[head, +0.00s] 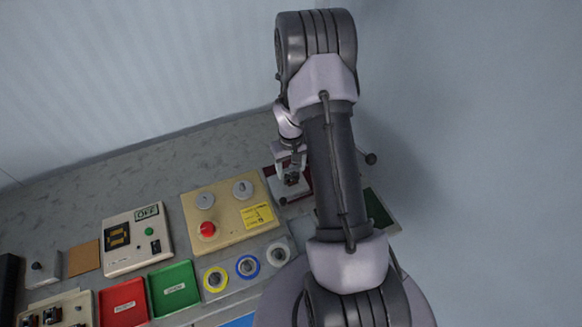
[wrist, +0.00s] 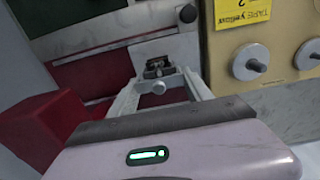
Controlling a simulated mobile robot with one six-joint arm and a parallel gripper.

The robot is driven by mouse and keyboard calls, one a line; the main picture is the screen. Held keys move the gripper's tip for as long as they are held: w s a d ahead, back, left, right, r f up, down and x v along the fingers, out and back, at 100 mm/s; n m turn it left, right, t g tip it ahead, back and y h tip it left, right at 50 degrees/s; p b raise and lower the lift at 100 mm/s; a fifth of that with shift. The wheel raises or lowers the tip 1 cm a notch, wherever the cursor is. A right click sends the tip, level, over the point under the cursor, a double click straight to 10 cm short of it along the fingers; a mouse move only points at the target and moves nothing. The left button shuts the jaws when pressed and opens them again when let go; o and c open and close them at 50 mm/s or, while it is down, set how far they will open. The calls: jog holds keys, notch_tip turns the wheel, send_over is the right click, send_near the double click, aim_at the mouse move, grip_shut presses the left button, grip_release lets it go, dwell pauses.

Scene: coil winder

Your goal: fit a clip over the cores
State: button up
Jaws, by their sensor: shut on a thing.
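My gripper (head: 291,177) is at the dark red fixture (head: 304,188), partly behind my arm in the head view. In the wrist view my gripper (wrist: 160,76) reaches forward with both fingers close around a small dark piece with metallic parts (wrist: 158,66). It is shut on this piece, in front of the fixture's pale plate (wrist: 172,45). I cannot tell whether the piece is the clip, the cores or both together, nor whether it touches the fixture.
A tan tape board (head: 228,217) with grey spools and a red knob stands left of the fixture. A counter box (head: 137,240), a green tray (head: 175,288) and a red tray (head: 124,303) are further left. A red block (wrist: 42,130) is close beside my gripper in the wrist view.

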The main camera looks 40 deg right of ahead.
aim_at(291, 174)
jog(key=shift+f, duration=0.1)
jog(key=shift+f+b, duration=1.7)
jog(key=shift+f, duration=0.2)
jog(key=o, duration=1.4)
jog(key=shift+r, duration=0.15)
notch_tip(291, 174, up, 17)
jog(key=p, duration=0.4)
jog(key=shift+r, duration=0.1)
